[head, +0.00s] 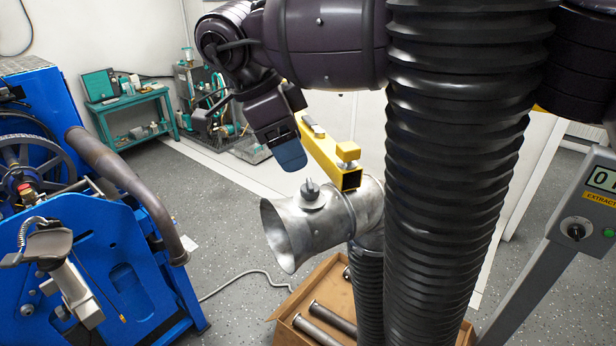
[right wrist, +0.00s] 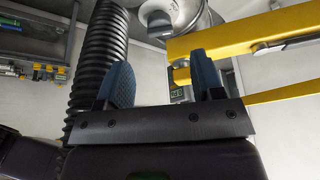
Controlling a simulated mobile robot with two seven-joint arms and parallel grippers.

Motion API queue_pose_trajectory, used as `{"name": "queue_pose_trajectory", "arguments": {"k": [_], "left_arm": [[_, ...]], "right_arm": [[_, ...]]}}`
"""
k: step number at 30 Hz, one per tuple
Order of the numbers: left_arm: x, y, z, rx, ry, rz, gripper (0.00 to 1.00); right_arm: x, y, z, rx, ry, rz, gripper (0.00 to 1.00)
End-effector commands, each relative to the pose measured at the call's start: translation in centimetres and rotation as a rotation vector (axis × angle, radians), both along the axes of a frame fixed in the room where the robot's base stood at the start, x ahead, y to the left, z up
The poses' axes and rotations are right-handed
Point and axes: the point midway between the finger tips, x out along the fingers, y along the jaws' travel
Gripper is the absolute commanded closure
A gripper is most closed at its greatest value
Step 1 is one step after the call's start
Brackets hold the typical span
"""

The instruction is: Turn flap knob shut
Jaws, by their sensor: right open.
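The flap knob (head: 310,191) is a small grey knob on top of the flared metal duct nozzle (head: 318,226) in the head view. My right gripper (head: 290,155) is above and slightly left of the knob, apart from it, with its blue fingertips pointing down. In the right wrist view its two blue fingers (right wrist: 162,80) are spread with nothing held between them. Part of the metal duct (right wrist: 190,14) shows at the top there, beyond the fingers. My left gripper is not in view.
A yellow bar (head: 327,158) runs close beside the gripper, behind the knob. A thick black corrugated hose (head: 440,180) stands right of the nozzle. A cardboard box (head: 288,327) with metal tubes lies below. A blue machine (head: 120,270) stands left, and a control post (head: 545,250) right.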

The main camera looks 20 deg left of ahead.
Motion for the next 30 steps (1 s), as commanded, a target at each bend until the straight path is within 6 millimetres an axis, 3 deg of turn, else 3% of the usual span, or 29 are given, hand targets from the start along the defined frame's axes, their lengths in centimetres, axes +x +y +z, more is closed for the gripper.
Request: {"name": "queue_pose_trajectory", "arguments": {"k": [6, 12, 26, 30], "left_arm": [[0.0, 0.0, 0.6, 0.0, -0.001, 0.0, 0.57], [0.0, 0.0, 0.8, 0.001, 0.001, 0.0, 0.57], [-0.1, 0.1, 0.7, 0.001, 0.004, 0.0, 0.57], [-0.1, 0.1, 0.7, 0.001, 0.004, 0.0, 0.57]], "right_arm": [[0.6, -1.4, -3.5, -0.003, 0.003, -0.001, 0.39], [1.0, -2.1, -5.7, -0.002, 0.001, -0.001, 0.39], [1.2, -2.5, -6.6, 0.0, 0.0, -0.001, 0.39], [1.2, -2.5, -6.6, 0.0, 0.0, -0.001, 0.6]]}}
